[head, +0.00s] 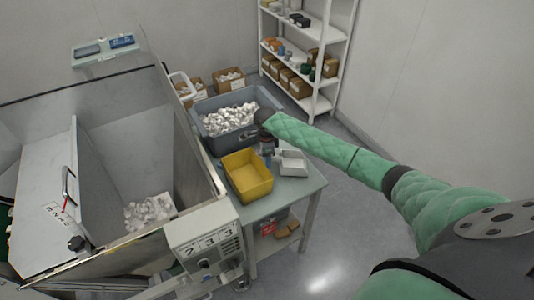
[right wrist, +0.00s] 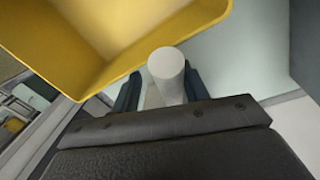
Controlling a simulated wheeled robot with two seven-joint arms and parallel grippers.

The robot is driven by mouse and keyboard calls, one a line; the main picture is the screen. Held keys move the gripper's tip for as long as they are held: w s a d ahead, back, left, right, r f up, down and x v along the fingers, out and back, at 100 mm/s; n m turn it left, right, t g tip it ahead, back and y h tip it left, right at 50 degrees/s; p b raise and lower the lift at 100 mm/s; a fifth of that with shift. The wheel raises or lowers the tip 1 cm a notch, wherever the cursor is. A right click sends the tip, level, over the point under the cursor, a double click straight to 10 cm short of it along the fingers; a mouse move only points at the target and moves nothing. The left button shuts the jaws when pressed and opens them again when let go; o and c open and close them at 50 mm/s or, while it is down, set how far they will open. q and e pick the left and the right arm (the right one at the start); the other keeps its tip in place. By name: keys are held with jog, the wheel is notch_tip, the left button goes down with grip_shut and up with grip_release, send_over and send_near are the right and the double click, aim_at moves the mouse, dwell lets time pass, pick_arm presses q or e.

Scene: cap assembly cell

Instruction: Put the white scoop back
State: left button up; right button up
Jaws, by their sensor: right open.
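The white scoop (head: 293,163) rests on the small table, beside the yellow bin (head: 248,175). My right gripper (head: 267,158) is low over the table, between the yellow bin and the scoop. In the right wrist view a white round handle end (right wrist: 168,68), apparently the scoop's, stands between the two dark fingers (right wrist: 160,92). The fingers are open, one on each side of it. I cannot tell whether either finger touches it. The yellow bin's rim (right wrist: 150,68) is close in front of the fingers. My left gripper is not in view.
A grey crate (head: 205,134) full of white caps stands at the table's back. A large metal hopper (head: 193,215) with a few caps inside is on the left. Cardboard boxes (head: 229,80) and a white shelf (head: 327,52) stand behind. The table's front right is clear.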

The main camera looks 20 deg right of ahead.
jog(key=shift+r, duration=0.15)
jog(key=r+b, duration=0.2)
jog(key=r, duration=0.1)
jog(key=r+b, duration=0.1)
jog(key=r, duration=0.1)
jog(key=shift+w, duration=0.3)
jog(key=r, duration=0.2)
jog(key=r+b, duration=0.1)
jog(key=r, duration=0.1)
jog(key=r+b, duration=0.1)
jog(key=r, duration=0.1)
jog(key=shift+w+r, duration=0.25)
jog(key=shift+w, duration=0.1)
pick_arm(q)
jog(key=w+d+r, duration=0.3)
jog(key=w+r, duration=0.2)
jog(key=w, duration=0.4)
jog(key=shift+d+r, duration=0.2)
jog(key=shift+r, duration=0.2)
pick_arm(e)
jog(key=shift+r, duration=0.65)
jog(key=shift+d, duration=0.1)
